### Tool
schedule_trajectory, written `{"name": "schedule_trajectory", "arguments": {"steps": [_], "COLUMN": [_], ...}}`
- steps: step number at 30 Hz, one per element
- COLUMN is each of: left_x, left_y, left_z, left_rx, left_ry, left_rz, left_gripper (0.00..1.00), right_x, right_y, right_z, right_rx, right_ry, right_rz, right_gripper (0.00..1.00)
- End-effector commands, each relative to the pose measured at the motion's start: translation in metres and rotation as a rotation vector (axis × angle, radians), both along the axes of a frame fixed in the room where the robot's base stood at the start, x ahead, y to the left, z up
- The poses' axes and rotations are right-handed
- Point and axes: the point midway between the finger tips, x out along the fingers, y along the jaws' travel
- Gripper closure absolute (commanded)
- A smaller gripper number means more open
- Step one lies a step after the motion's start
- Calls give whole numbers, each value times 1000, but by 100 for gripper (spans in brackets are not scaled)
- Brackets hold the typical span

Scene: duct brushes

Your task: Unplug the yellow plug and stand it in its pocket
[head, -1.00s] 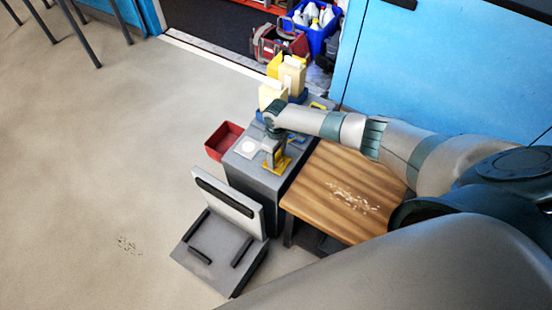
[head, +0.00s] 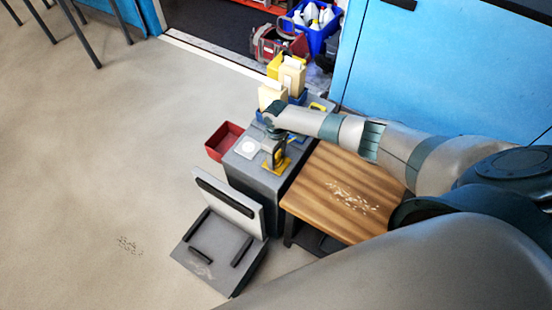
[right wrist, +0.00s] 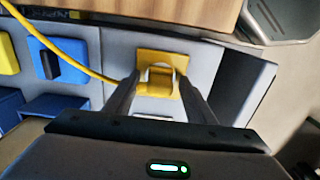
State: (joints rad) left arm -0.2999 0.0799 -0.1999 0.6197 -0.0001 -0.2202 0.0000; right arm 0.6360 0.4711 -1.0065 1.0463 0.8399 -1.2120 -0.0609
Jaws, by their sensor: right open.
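The right gripper (head: 272,160) points down over the grey cabinet top (head: 245,165). In the right wrist view my right gripper (right wrist: 160,100) is open, with one finger on each side of a yellow piece (right wrist: 160,62), likely the plug with its yellow mount. A pale curved part shows between the fingers. A yellow cable (right wrist: 75,55) runs to it from the upper left. In the head view the yellow piece (head: 284,164) is partly hidden by the gripper. I cannot tell whether it sits in a socket or a pocket. The left gripper is not in view.
A blue block with a black part (right wrist: 62,66) and a yellow block (right wrist: 8,55) stand to the left. Cream boxes (head: 272,94) stand at the cabinet's back. A red bin (head: 222,143), wooden table (head: 330,170) and grey dustpan-like object (head: 212,250) are close by.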

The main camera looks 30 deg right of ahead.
Motion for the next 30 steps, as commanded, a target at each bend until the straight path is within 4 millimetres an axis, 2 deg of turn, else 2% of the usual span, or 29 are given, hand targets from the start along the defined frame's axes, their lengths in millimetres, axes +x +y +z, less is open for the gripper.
{"name": "schedule_trajectory", "arguments": {"steps": [3,9,30], "left_x": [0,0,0], "left_y": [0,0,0], "left_z": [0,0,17], "left_rx": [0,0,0], "left_ry": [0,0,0], "left_rz": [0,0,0], "left_gripper": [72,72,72], "right_x": [0,0,0], "right_y": [0,0,0], "right_z": [0,0,18], "right_rx": [0,0,0], "right_ry": [0,0,0], "right_rz": [0,1,1], "right_gripper": [52,100,100]}}
